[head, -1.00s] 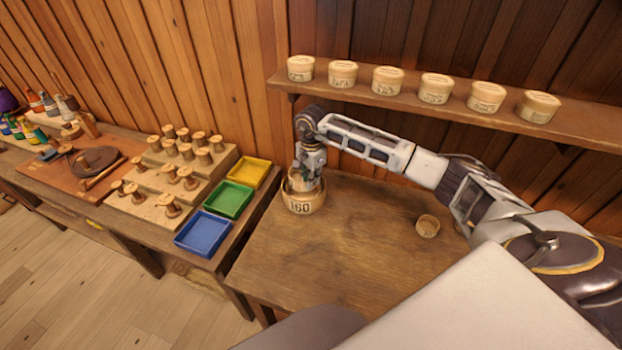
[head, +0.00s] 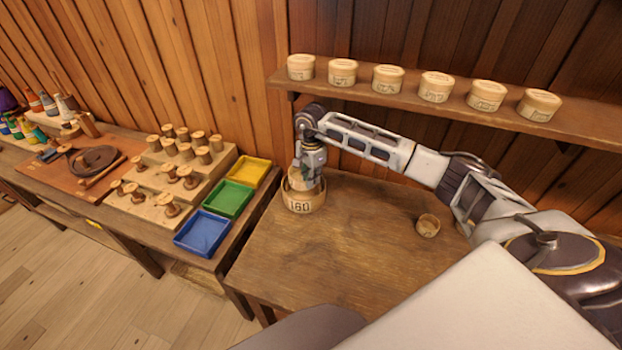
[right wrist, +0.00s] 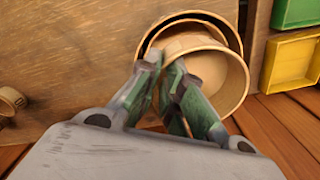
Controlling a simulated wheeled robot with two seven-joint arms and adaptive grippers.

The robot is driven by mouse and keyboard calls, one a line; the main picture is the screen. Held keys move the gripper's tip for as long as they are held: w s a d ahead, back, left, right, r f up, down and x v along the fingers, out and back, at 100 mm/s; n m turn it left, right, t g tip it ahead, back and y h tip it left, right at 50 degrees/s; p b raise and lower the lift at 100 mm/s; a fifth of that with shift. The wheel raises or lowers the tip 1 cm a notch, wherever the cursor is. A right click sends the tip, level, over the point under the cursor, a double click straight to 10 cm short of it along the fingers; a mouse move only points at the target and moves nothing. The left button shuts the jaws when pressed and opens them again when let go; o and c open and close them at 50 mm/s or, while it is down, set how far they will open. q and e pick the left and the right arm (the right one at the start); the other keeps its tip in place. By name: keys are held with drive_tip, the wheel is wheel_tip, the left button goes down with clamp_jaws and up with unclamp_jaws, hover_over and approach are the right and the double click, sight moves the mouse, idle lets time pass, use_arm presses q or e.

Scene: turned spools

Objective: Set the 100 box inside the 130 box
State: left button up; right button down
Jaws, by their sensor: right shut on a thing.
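The 160 box (head: 303,204) stands on the brown table, a round pale wooden tub marked 160. In the right wrist view its rim (right wrist: 228,31) surrounds another nested rim, which looks like the 130 box (right wrist: 149,42); its label is hidden. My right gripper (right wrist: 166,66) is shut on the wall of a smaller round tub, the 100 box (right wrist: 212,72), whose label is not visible. This tub is tilted and overlaps the nested rims; whether it touches them I cannot tell. In the head view the right gripper (head: 308,172) is over the 160 box. My left gripper is out of view.
A small open tub (head: 428,225) stands alone on the table (head: 350,260). Several lidded boxes line the shelf (head: 410,101) behind my right arm. Blue (head: 203,233), green (head: 230,198) and yellow (head: 250,172) trays and a stepped spool rack stand left. The table's middle is clear.

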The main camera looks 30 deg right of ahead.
drive_tip(key=shift+f+b, duration=1.65)
drive_tip(key=shift+f, duration=0.1)
idle(1.9)
idle(0.4)
drive_tip(key=c, duration=1.5)
unclamp_jaws()
drive_tip(key=shift+o, duration=0.3)
drive_tip(key=o, duration=0.4)
drive_tip(key=shift+c, duration=0.2)
drive_tip(key=shift+r+p, duration=0.3)
drive_tip(key=shift+r, duration=0.55)
